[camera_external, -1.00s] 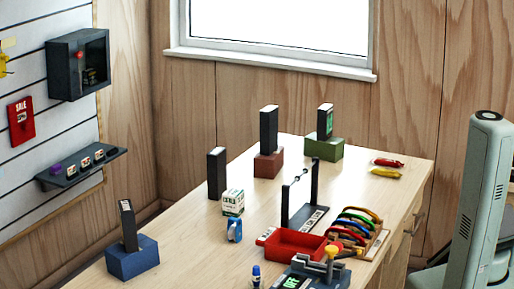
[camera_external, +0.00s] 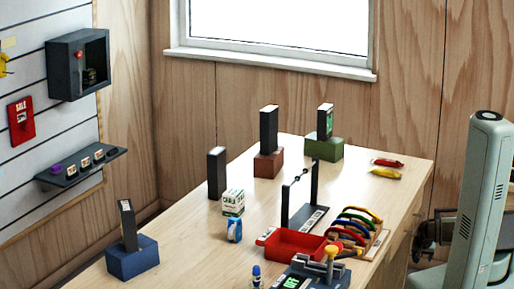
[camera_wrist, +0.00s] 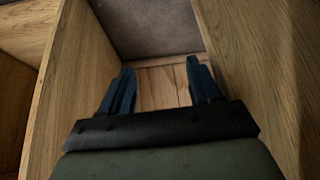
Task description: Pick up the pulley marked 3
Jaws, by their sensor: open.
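I cannot make out a pulley marked 3 in either view. Several small pieces with pale faces (camera_external: 92,157) stand on the dark wall shelf (camera_external: 62,182) at the left, but their markings are too small to read. My gripper (camera_external: 417,250) is dark and low at the right, beside the desk's drawer side and far from that shelf. In the wrist view my gripper (camera_wrist: 161,75) is open, with its two blue-black fingers apart and nothing between them. Wooden panels flank it, and a planked wooden surface shows beyond the fingertips.
The desk (camera_external: 185,225) holds a red tray (camera_external: 296,243), coloured loops on a rack (camera_external: 360,222), a small carton (camera_external: 233,203), blue tape (camera_external: 234,231) and dark upright pieces on blocks. A dark open box (camera_external: 62,70) hangs on the wall. The desk's left middle is mostly clear.

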